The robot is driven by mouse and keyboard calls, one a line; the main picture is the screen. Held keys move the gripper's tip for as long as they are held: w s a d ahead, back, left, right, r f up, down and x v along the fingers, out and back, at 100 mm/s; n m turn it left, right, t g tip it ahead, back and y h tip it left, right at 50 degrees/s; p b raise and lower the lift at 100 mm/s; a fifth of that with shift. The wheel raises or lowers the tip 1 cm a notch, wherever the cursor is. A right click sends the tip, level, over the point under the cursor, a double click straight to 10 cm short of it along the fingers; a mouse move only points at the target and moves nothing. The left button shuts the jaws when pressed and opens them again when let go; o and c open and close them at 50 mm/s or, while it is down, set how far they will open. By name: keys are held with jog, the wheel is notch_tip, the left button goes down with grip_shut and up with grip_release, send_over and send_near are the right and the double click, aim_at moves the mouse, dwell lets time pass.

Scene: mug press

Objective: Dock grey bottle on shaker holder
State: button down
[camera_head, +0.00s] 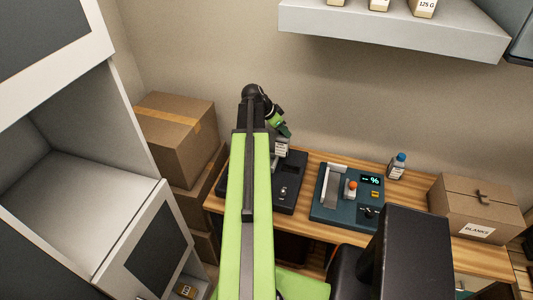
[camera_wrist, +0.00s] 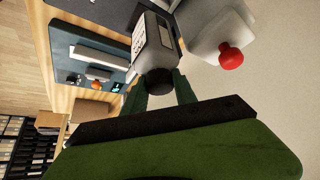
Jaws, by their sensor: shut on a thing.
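The grey bottle (camera_wrist: 158,42) has a pale label and a black cap, and my gripper (camera_wrist: 160,88) is shut on it at the cap end. In the head view my gripper (camera_head: 283,131) is at the far end of my arm, and the bottle (camera_head: 282,147) hangs below it, partly hidden. A black machine (camera_head: 288,194) stands on the bench below the bottle, its left part behind my arm. I cannot make out the shaker holder clearly, nor tell whether the bottle touches anything.
A teal machine (camera_head: 329,214) with a lit display stands to the right, with a blue-capped bottle (camera_head: 397,167) behind it and a cardboard box (camera_head: 474,203) farther right. In the wrist view a white container (camera_wrist: 208,32) with a red cap is close beside the bottle.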

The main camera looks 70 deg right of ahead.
jog(key=w+f+b, duration=0.6)
jog(key=f+b, duration=0.1)
jog(key=f, duration=0.1)
jog(key=shift+w+a+f, duration=0.3)
jog(key=shift+w+f, duration=0.05)
jog(key=shift+w, duration=0.05)
jog(key=c, duration=1)
grip_release()
jog(key=shift+r, duration=0.15)
jog(key=p+v, duration=1)
jog(key=v, duration=0.2)
jog(key=shift+r, duration=0.1)
